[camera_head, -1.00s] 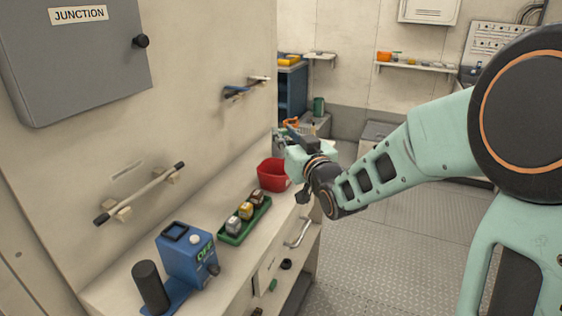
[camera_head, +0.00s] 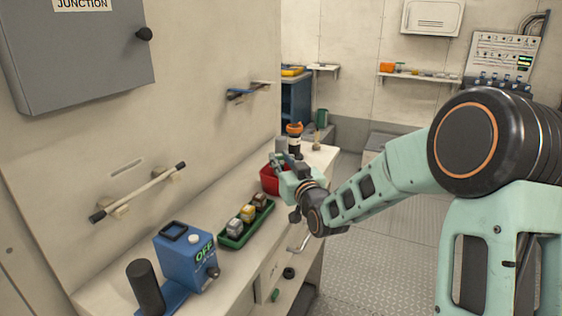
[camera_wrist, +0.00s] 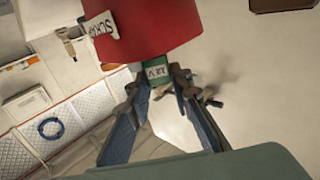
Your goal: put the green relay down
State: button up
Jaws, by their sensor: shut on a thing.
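The green relay (camera_wrist: 157,74), with a white "12V" label, is between the fingertips of my gripper (camera_wrist: 158,88) in the wrist view. The fingers are shut on it. In the wrist view it appears beside the lower rim of a red bin (camera_wrist: 150,30) with a "SCRAP" label; I cannot tell whether they touch. In the head view my gripper (camera_head: 281,162) is at the red bin (camera_head: 268,181) on the bench, partly covering it. The relay cannot be made out there.
A green tray (camera_head: 233,243) with several relays sits nearer on the bench (camera_head: 225,272). A blue box (camera_head: 186,259) marked "OFF" and a black cylinder (camera_head: 147,287) stand closer still. An orange-and-black item (camera_head: 295,140) stands behind the gripper. A drawer handle (camera_head: 301,240) sticks out at the front.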

jog(key=shift+f+b, duration=0.35)
jog(key=shift+b, duration=0.15)
jog(key=shift+f+b, duration=0.3)
jog(key=shift+b, duration=0.05)
jog(key=o, duration=1)
jog(key=shift+r+p, duration=0.75)
jog(key=shift+p, duration=0.25)
jog(key=v, duration=1.2)
